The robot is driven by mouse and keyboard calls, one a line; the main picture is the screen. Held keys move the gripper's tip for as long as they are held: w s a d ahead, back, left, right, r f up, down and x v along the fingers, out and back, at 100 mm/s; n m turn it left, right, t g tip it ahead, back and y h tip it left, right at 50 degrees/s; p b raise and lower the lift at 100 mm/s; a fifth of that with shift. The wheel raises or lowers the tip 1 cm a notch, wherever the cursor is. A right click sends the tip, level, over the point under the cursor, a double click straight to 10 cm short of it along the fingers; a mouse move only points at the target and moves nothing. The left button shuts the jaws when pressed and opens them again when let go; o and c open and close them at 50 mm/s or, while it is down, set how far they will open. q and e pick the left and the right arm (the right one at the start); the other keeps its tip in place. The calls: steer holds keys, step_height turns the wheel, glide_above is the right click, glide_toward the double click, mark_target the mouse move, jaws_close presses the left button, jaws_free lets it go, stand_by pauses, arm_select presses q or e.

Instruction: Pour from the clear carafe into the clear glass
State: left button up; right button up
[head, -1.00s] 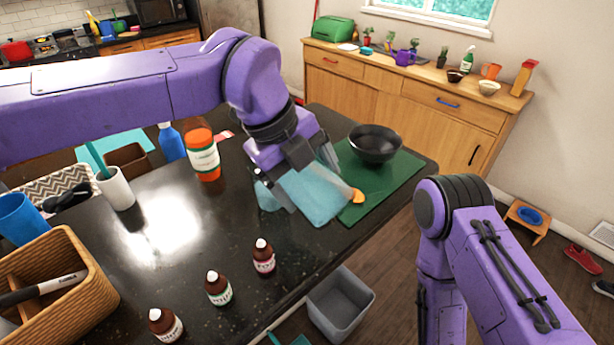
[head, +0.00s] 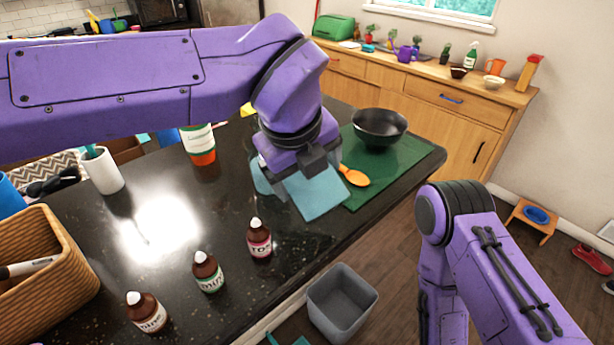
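No liquid stream can be made out. My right arm is at the lower right, but its gripper is out of view.
An orange-and-white bottle (head: 199,145) stands left. Three brown bottles (head: 260,240) line the front. A wicker basket (head: 50,275) is at lower left. The counter between is clear.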

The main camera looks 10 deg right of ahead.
arm_select(q)
step_height(320, 180, up, 2)
steer(key=m+t+y+b, duration=0.1)
steer(key=t+y+b, duration=0.1)
steer(key=t, duration=0.2)
steer(key=shift+s+r+b, duration=0.1)
steer(key=shift+r+b, duration=0.1)
steer(key=shift+b, duration=0.15)
steer(key=shift+d+r+t+y, duration=0.15)
steer(key=shift+r+t+y, duration=0.15)
steer(key=shift+t+y, duration=0.15)
steer(key=t+b, duration=0.1)
steer(key=r+t+y+b, duration=0.1)
steer(key=t+b, duration=0.1)
steer(key=shift+a+r+m, duration=0.15)
steer(key=shift+a+m, duration=0.1)
steer(key=shift+m, duration=0.15)
steer(key=shift+d+r+t+y+b, duration=0.15)
steer(key=shift+r+t+y+b, duration=0.3)
steer(key=shift+r+t+b, duration=0.25)
steer(key=shift+r, duration=0.2)
